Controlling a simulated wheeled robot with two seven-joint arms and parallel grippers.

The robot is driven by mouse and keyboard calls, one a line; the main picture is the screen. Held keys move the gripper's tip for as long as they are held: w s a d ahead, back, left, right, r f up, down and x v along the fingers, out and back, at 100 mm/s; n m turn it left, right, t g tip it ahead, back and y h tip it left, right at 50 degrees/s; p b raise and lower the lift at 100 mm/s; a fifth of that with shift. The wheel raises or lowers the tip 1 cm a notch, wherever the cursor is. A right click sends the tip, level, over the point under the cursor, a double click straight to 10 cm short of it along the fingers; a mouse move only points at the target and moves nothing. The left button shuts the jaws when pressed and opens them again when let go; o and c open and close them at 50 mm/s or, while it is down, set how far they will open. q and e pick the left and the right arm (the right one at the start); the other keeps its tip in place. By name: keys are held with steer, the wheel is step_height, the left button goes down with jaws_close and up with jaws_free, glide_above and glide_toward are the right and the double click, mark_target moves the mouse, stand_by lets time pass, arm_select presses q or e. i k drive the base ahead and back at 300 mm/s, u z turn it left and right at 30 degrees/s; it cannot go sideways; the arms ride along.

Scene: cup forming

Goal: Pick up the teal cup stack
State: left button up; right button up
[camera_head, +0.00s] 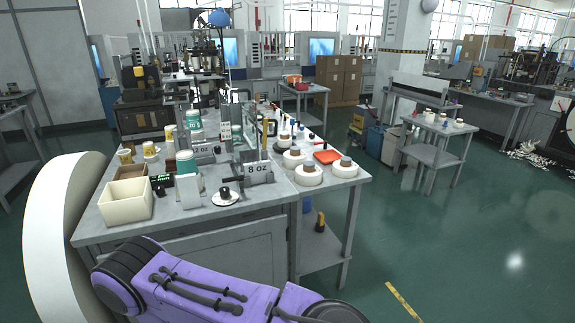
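A teal and white cup stack (194,122) stands upright toward the back of the grey workbench (235,215). Which of the two is the teal cup stack is unclear. Neither of my grippers is in view. Only white and purple links of my own arm show, across the lower left, in front of and below the bench edge.
An open cream bin (126,205) sits at the bench's front left. White rolls (308,174) and a red tray (327,157) occupy the right side.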

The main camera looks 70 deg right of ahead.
mark_target(186, 162)
steer(key=z, duration=2.15)
